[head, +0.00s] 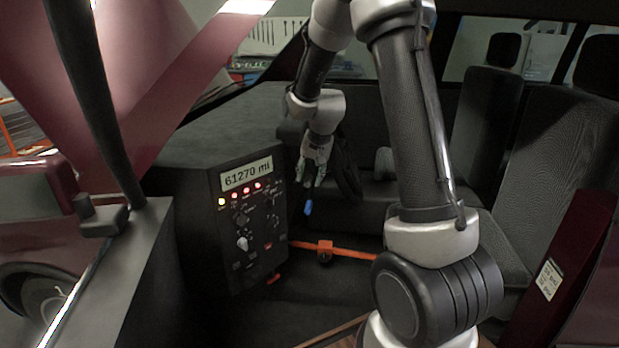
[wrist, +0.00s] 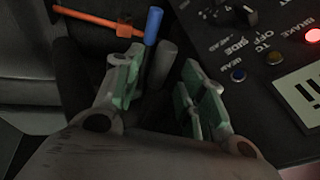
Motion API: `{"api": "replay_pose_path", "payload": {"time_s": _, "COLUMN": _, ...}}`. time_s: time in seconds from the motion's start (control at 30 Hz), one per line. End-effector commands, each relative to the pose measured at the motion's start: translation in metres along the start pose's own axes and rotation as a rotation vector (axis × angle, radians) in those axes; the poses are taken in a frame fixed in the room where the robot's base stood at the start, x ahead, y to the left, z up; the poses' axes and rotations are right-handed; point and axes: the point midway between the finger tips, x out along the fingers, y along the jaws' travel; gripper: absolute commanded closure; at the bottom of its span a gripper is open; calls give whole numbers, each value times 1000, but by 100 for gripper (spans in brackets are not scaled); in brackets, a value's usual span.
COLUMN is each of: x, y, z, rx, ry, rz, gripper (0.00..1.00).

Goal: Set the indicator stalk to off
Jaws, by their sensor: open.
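My gripper (head: 311,178) is open and points down beside the right side of the dash panel. In the wrist view its two green-padded fingers (wrist: 163,66) stand apart. A blue-tipped part, which looks like the stalk's end, shows just below the fingertips in the head view (head: 308,208) and beyond them in the wrist view (wrist: 153,25). A dark grey cylinder (wrist: 162,62) appears between the fingers in the wrist view. I cannot tell whether it joins the blue part or whether a finger touches it. The stalk's setting cannot be read.
The black panel (head: 262,220) has a lit mileage display (head: 247,175), a row of small lights, and knobs close to the fingers. An orange bar (head: 350,253) with an orange block crosses low behind. Dark seats (head: 568,140) fill the right. A dark steering wheel (head: 347,170) stands right of my gripper.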

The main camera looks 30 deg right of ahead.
Motion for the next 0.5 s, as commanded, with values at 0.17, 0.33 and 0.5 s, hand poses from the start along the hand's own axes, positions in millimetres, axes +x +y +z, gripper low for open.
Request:
{"api": "replay_pose_path", "payload": {"time_s": 0.17, "x": -41, "y": 0, "z": -1, "rx": 1, "ry": 4, "rz": -2, "gripper": 59}}
{"api": "replay_pose_path", "payload": {"time_s": 0.33, "x": -77, "y": 0, "z": 0, "rx": 2, "ry": 4, "rz": -2, "gripper": 59}}
{"api": "replay_pose_path", "payload": {"time_s": 0.5, "x": -97, "y": 0, "z": 0, "rx": 1, "ry": 1, "rz": -1, "gripper": 59}}
